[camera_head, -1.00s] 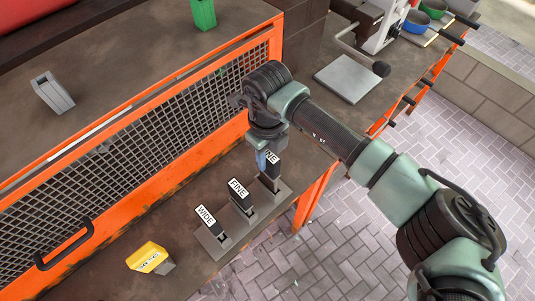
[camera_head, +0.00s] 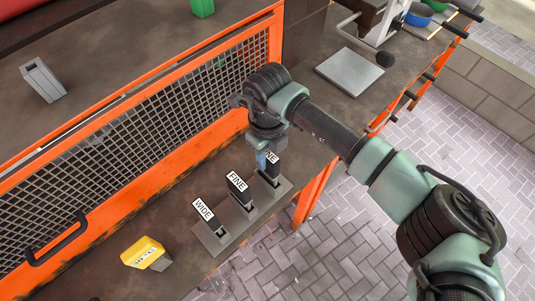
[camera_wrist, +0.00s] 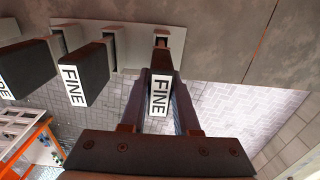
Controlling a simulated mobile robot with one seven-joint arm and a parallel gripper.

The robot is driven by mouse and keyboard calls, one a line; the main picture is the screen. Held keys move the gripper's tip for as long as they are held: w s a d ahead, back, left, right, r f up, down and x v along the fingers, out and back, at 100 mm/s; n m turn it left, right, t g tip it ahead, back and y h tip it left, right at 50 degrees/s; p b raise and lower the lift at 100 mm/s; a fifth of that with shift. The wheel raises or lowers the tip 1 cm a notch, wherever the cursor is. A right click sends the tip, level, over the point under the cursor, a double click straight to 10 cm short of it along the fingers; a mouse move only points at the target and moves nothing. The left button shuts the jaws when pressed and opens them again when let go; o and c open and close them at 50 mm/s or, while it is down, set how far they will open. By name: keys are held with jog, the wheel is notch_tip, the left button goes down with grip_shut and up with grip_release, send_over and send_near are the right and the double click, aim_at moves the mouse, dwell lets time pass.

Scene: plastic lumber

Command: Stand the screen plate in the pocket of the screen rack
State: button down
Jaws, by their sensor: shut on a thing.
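The screen rack (camera_head: 231,232) is a grey base with a row of pockets on the lower bench, also at the top of the wrist view (camera_wrist: 130,42). The screen plate (camera_head: 271,165) is dark with a white FINE label. It is upright at the rack's right-end pocket in the head view. My gripper (camera_head: 264,160) is shut on it from above. In the wrist view the plate (camera_wrist: 160,97) sits between the fingers (camera_wrist: 161,80), its far end at the pocket slot. I cannot tell how deep it reaches. The arm partly hides it in the head view.
Another FINE plate (camera_head: 237,186) and a WIDE plate (camera_head: 205,213) stand in the neighbouring pockets. A yellow block (camera_head: 143,250) lies left of the rack. An orange-framed mesh panel (camera_head: 150,130) rises behind. The bench's front edge is close to the rack.

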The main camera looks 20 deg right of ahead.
jog(key=c, duration=0.6)
grip_release()
jog(key=shift+o, duration=0.2)
notch_tip(320, 180, up, 12)
jog(key=b, duration=0.2)
jog(key=shift+f+b, duration=0.2)
jog(key=shift+b, duration=0.15)
jog(key=shift+r, duration=0.7)
jog(key=shift+a, duration=0.1)
